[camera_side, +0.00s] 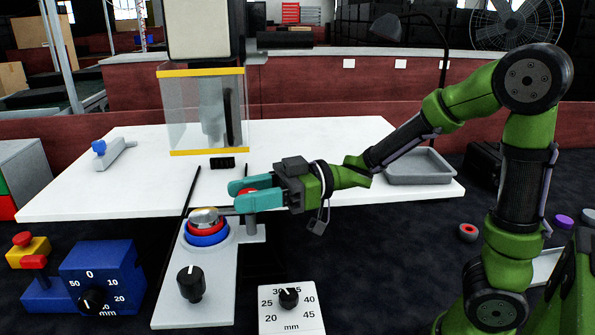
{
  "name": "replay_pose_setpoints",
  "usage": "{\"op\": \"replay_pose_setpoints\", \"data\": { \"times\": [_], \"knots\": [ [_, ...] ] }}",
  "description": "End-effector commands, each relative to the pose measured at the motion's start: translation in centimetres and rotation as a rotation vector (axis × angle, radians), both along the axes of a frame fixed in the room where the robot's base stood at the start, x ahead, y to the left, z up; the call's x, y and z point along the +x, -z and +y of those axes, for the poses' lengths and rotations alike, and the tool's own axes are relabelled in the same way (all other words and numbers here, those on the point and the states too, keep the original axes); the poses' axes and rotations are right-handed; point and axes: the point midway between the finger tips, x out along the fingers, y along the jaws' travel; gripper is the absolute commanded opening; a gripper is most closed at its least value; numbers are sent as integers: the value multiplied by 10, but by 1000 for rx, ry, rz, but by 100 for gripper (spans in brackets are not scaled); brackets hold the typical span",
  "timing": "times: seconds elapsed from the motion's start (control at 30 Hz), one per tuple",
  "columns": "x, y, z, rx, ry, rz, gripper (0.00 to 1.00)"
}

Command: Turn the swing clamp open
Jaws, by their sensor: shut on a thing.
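The swing clamp stands beside a stack of blue and red rings with a silver top (205,217). Its grey post and foot (250,232) show below my gripper, and a thin grey arm reaches left to the silver top. A red part (249,190) of the clamp shows between the fingers. My gripper (244,194), with teal fingers, comes in level from the right and is shut on this red part. The fingers hide most of the clamp's upper end.
A black knob (190,284) stands on the light plate in front of the rings. A white dial box (290,306) and a blue dial box (102,277) are nearby. A clear guarded press (205,110) stands behind. A grey tray (419,180) lies at right.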

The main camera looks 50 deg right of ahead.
Motion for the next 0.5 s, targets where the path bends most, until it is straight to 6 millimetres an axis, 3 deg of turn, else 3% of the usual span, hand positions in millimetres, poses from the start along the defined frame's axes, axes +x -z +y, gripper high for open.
{"op": "replay_pose_setpoints", "data": {
  "times": [0.5],
  "knots": [
    [2, 1, -2, -2, -313, 0, 9]
  ]
}}
